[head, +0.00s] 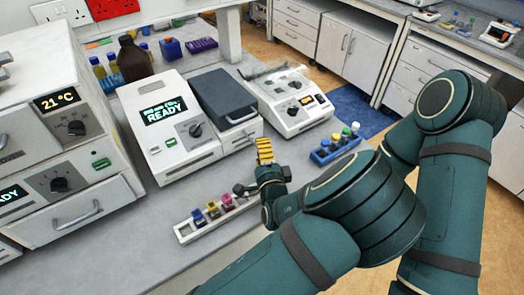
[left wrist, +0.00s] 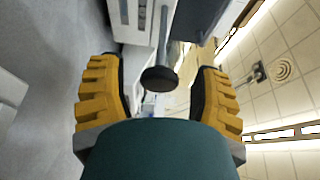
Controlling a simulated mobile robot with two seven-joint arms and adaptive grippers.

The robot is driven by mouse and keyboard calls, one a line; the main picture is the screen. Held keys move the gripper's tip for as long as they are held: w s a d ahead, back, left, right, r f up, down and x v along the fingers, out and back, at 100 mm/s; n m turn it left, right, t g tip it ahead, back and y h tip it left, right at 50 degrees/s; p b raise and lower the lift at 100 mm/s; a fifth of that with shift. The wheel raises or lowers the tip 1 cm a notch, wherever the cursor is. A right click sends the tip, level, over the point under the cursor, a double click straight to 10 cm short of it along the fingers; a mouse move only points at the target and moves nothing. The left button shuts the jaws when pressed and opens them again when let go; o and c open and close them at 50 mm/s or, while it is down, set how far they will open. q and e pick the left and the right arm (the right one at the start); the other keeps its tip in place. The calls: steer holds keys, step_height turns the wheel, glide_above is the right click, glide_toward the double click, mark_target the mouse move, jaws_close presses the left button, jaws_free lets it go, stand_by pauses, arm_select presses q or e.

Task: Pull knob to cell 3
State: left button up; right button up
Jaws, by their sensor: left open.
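A black round knob (left wrist: 159,79) on a metal rod shows in the left wrist view, sticking out from a pale instrument. My left gripper (left wrist: 162,88) is open, with one yellow finger on each side of the knob in the picture and a gap on both sides. In the head view, my left gripper (head: 264,152) is at the front right corner of the white instrument (head: 182,150) with the dark lid and a READY display. The rod knob cannot be made out there. No cell numbers are readable. My right gripper is not in view.
A white rack (head: 186,235) with coloured-cap cuvettes lies left of the gripper. A blue rack (head: 322,157) of capped vials stands to its right. Another white instrument (head: 292,104) is behind. An oven-like unit (head: 60,135) stands left. The front bench is mostly clear.

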arm_select(q)
jaws_close()
steer(key=shift+s+d, duration=0.55)
steer(key=shift+s, duration=0.3)
jaws_free()
steer(key=shift+s, duration=0.1)
steer(key=s, duration=0.2)
steer(key=s+d, duration=0.1)
steer(key=s, duration=0.4)
steer(key=shift+s+d, duration=0.1)
steer(key=shift+d, duration=0.15)
steer(key=shift+f, duration=0.1)
